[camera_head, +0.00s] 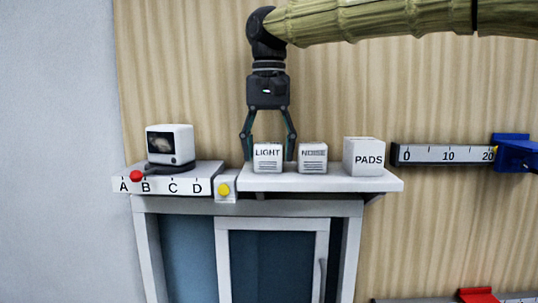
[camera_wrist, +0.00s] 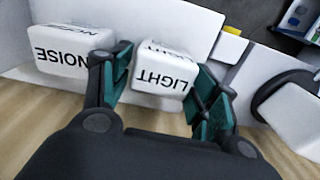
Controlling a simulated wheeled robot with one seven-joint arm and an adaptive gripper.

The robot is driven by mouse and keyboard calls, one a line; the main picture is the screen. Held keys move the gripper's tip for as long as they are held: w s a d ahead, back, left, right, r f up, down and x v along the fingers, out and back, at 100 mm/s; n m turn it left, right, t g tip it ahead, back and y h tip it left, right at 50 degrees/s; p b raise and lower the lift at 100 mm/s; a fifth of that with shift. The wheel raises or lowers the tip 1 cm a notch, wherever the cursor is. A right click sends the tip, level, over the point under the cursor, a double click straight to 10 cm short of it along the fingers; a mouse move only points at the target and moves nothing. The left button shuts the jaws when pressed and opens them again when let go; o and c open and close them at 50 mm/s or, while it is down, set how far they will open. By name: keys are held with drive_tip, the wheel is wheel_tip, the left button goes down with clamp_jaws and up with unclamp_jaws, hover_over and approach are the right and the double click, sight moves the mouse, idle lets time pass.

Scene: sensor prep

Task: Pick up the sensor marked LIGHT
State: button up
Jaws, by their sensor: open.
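The sensor marked LIGHT (camera_head: 267,158) is a small white cube on the white shelf (camera_head: 330,184) in the head view. My gripper (camera_head: 268,158) points down over it, open, with one finger on each side. In the wrist view the LIGHT sensor (camera_wrist: 163,72) lies between the two teal-and-black fingers (camera_wrist: 160,92). The left finger there looks very close to it; I cannot tell whether either finger touches.
A larger PADS box (camera_head: 363,157) is further right. A lettered ledge (camera_head: 165,186) holds a white device (camera_head: 170,145). A yellow button (camera_head: 223,189) sits left.

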drive_tip(key=shift+s+r, duration=0.15)
drive_tip(key=shift+s, duration=0.15)
drive_tip(key=shift+s+d+r, duration=0.1)
drive_tip(key=shift+s, duration=0.1)
drive_tip(key=shift+c, duration=1.2)
drive_tip(key=c, duration=0.4)
drive_tip(key=shift+w, duration=0.15)
drive_tip(key=shift+c, duration=0.8)
